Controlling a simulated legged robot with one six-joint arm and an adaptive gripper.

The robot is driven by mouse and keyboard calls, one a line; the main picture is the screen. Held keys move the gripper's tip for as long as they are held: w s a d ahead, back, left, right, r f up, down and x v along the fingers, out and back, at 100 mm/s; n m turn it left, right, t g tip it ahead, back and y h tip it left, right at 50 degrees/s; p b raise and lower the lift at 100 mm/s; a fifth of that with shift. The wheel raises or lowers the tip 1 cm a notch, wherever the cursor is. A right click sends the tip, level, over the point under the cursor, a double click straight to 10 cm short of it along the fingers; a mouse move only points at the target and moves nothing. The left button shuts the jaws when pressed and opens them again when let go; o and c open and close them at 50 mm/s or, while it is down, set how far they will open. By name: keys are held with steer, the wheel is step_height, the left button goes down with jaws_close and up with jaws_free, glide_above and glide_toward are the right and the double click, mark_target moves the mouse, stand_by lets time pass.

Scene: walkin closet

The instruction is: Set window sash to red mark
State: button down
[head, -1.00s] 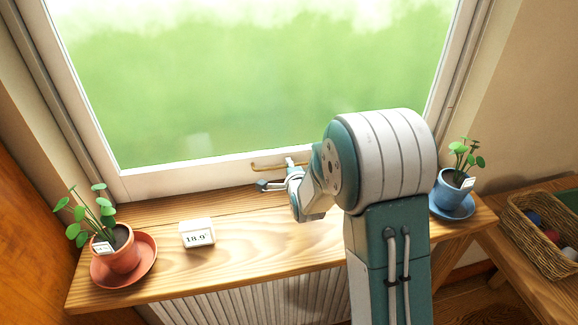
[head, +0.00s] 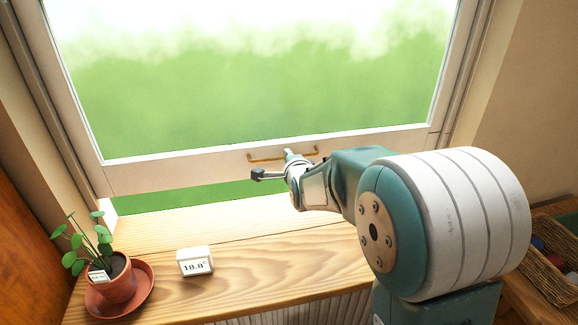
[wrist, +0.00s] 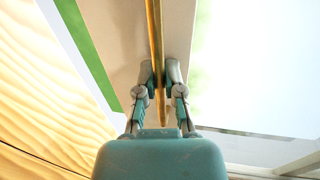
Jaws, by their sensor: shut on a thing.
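The white window sash (head: 190,172) is raised, and a green strip of outdoors shows between its bottom rail and the sill. A brass handle (head: 265,159) is fixed to that rail. My gripper (head: 288,156) is shut on the handle; in the wrist view, the two fingers (wrist: 158,88) sit on either side of the brass bar (wrist: 155,35). My arm hides part of the right end of the gap. No red mark can be seen in either view.
On the wooden sill (head: 245,270), a plant in a terracotta pot (head: 117,280) stands at the left. A small white display (head: 195,261) stands beside it. A wicker basket (head: 548,262) is at the right edge. The sill between the display and my arm is clear.

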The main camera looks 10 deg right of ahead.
steer(key=shift+a+r, duration=0.15)
steer(key=c, duration=0.9)
jaws_free()
steer(key=shift+o, duration=0.8)
steer(key=shift+a, duration=0.15)
steer(key=v, duration=1.1)
steer(key=shift+s, duration=0.4)
